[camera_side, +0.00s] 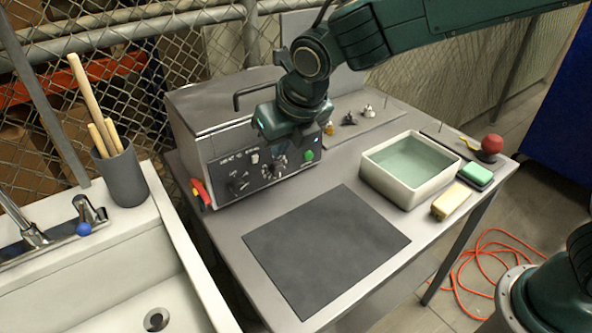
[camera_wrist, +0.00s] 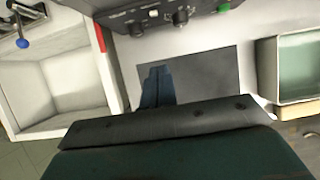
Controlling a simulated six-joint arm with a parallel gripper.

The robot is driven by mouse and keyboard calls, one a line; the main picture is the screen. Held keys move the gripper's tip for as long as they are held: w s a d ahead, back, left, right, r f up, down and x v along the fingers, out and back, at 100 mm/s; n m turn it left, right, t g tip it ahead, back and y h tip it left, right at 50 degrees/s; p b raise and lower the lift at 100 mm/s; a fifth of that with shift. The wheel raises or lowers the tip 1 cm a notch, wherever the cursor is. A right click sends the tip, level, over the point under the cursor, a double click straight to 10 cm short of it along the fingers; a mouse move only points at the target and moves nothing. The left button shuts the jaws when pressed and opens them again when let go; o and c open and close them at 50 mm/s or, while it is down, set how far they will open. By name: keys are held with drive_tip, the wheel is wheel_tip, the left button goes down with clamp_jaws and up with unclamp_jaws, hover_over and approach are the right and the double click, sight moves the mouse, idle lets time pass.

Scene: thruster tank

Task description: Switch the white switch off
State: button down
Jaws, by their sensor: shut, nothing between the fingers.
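The white switch (camera_side: 254,157) is a small pale piece on the dark front panel of the grey box, left of centre near the panel's top. It also shows in the wrist view (camera_wrist: 153,12) near the top edge, between dark knobs. Whether it is on or off cannot be told. My gripper (camera_wrist: 157,69) is shut and empty in the wrist view, with its dark fingers over the black mat and apart from the switch in the picture. In the side view my wrist is in front of the box's upper edge, and the fingers are hard to make out.
Dark knobs (camera_side: 238,182) and a green button (camera_side: 309,155) share the panel. A red handle (camera_side: 201,193) is at the box's left edge. A black mat (camera_side: 325,250) lies in front, otherwise clear. A water tank (camera_side: 408,185) stands right; a sink (camera_side: 110,270) is left.

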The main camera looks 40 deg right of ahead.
sight(255, 161)
drive_tip(key=w+f, duration=0.7)
drive_tip(key=w, duration=0.1)
drive_tip(key=shift+f, duration=0.3)
idle(0.3)
drive_tip(key=shift+w, duration=0.15)
drive_tip(key=shift+w+r+g, duration=0.15)
drive_tip(key=shift+w+g, duration=0.2)
drive_tip(key=shift+g, duration=0.25)
drive_tip(key=shift+r, duration=0.15)
drive_tip(key=shift+r, duration=0.65)
